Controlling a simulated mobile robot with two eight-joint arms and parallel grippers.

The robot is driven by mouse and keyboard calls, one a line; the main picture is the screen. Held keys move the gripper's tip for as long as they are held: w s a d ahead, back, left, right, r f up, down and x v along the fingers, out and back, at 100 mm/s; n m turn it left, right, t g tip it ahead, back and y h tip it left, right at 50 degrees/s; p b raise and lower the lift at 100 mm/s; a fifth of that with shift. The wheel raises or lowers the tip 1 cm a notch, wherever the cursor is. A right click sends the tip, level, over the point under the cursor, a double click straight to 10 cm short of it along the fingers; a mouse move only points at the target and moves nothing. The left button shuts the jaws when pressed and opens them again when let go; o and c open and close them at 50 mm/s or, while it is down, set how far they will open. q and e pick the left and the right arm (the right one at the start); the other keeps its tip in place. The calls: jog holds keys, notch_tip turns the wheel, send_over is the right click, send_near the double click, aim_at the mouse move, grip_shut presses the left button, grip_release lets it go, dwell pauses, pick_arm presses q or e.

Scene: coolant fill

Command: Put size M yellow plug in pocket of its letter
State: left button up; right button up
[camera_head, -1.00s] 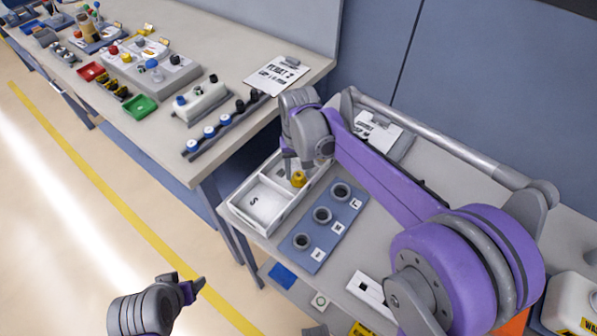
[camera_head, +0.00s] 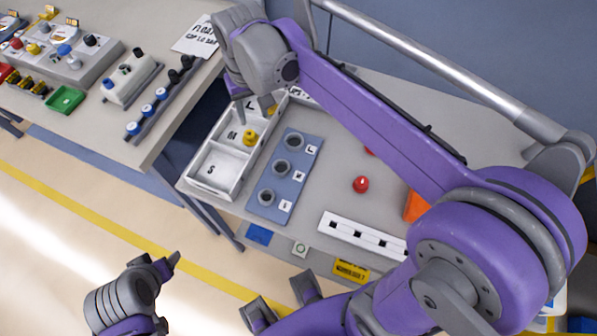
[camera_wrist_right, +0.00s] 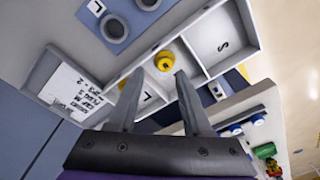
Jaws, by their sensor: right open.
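A white tray (camera_head: 203,192) has compartments lettered S, M and L. A yellow plug (camera_head: 249,138) stands in the middle compartment, marked M; it also shows in the right wrist view (camera_wrist_right: 164,60). A second yellow plug (camera_wrist_right: 122,84) shows partly in the L compartment, behind a finger. A blue plate (camera_head: 264,214) beside the tray has three ring-shaped pockets with letter labels; the pockets look empty. My right gripper (camera_head: 254,116) is open and empty above the tray, its fingers pointing toward the middle plug. My left gripper (camera_head: 165,266) is low at the left, away from the tray.
A red knob (camera_head: 361,184) and a white strip with dark square holes (camera_head: 362,236) lie on the grey table right of the plate. Another bench at the left holds a green tray (camera_head: 65,99) and a rail of blue-capped parts (camera_head: 148,110). A bar runs along the back.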

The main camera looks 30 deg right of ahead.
jog(key=s+f+t, duration=0.1)
jog(key=s, duration=0.2)
jog(key=s+d+f, duration=0.1)
jog(key=s+f, duration=0.1)
jog(key=s, duration=0.2)
jog(key=s+d+f+t, duration=0.1)
jog(key=s+f, duration=0.1)
jog(key=s, duration=0.2)
jog(key=shift+d+f+n+t, duration=0.2)
jog(key=shift+d+n+t, duration=0.1)
jog(key=shift+n, duration=0.1)
jog(key=shift+t, duration=0.8)
jog(key=s+f, duration=0.3)
jog(key=s, duration=0.1)
jog(key=s+d+f, duration=0.1)
jog(key=s+f, duration=0.1)
jog(key=shift+s+f, duration=0.3)
jog(key=shift+f, duration=0.05)
jog(key=shift+s+f, duration=0.1)
